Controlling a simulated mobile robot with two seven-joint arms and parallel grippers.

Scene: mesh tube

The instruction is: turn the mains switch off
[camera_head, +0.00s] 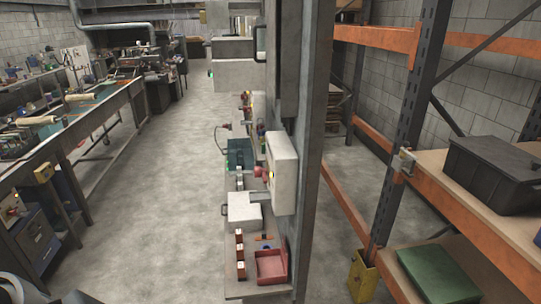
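A pale grey-white box (284,173) is fixed to the side of the dark upright post in the middle of the view. A red knob (260,173) with a yellow patch behind it sticks out from the box's left side; it looks like the mains switch. The knob is small and seen from the side, so I cannot tell which position it is turned to. Neither of my grippers shows in the view, and nothing is seen touching the knob.
An orange-beamed rack (505,250) stands at right, a long workbench (100,112) at left. The concrete floor (150,210) between the benches is clear.

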